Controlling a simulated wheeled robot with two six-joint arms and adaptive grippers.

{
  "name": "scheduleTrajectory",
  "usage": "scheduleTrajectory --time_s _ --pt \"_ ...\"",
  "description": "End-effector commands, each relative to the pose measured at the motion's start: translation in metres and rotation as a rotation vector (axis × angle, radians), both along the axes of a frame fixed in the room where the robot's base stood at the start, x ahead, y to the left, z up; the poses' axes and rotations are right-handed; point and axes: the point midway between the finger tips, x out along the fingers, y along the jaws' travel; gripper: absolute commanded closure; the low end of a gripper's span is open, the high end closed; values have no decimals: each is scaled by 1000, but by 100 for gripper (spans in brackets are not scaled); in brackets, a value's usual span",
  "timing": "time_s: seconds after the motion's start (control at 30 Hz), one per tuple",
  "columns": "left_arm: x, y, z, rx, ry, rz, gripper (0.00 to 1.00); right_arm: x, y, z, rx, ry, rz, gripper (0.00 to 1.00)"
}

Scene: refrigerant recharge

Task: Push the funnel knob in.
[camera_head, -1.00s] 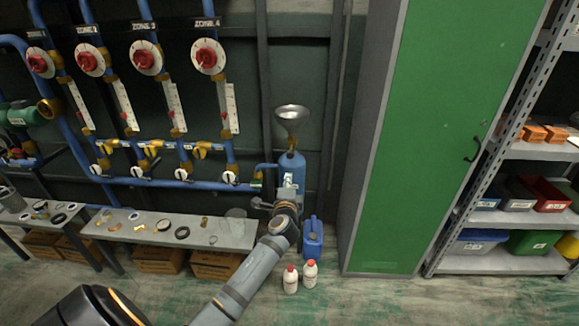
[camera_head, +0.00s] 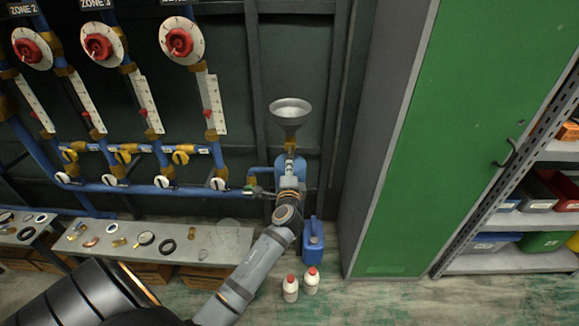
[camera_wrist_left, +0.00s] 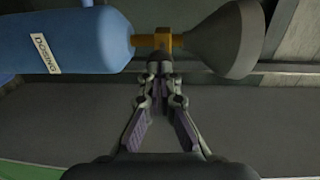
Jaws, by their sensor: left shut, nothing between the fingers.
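The grey metal funnel (camera_head: 291,112) stands on top of a blue dosing tank in the head view. It also shows in the left wrist view (camera_wrist_left: 228,42). A brass fitting (camera_wrist_left: 147,41) joins the funnel's neck to the blue tank (camera_wrist_left: 75,38), which has a white "DOSING" label. My left gripper (camera_wrist_left: 159,62) is shut and empty, its fingertips together right at the brass fitting. I cannot tell whether they touch it. The funnel knob is not clearly distinguishable; the fingertips may hide it. In the head view the left gripper (camera_head: 289,178) is in front of the tank. My right gripper is out of view.
A grey bench (camera_head: 215,240) with small parts is to the left. A blue jerrycan (camera_head: 313,245) and two white bottles (camera_head: 301,284) stand on the floor. A green cabinet (camera_head: 455,130) is to the right. Blue pipes with red-knobbed dials (camera_head: 180,42) line the wall.

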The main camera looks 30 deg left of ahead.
Motion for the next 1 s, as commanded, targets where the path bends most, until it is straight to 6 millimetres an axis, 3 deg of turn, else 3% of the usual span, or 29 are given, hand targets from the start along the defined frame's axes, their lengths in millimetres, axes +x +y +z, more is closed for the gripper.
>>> scheduleTrajectory --time_s 0.3,0.57,1.0 --pt "1 1 0 1 -1 0 100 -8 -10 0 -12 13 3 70" --pt "27 17 0 1 -2 2 100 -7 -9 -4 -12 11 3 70" --pt "28 18 1 1 -1 1 100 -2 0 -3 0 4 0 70"
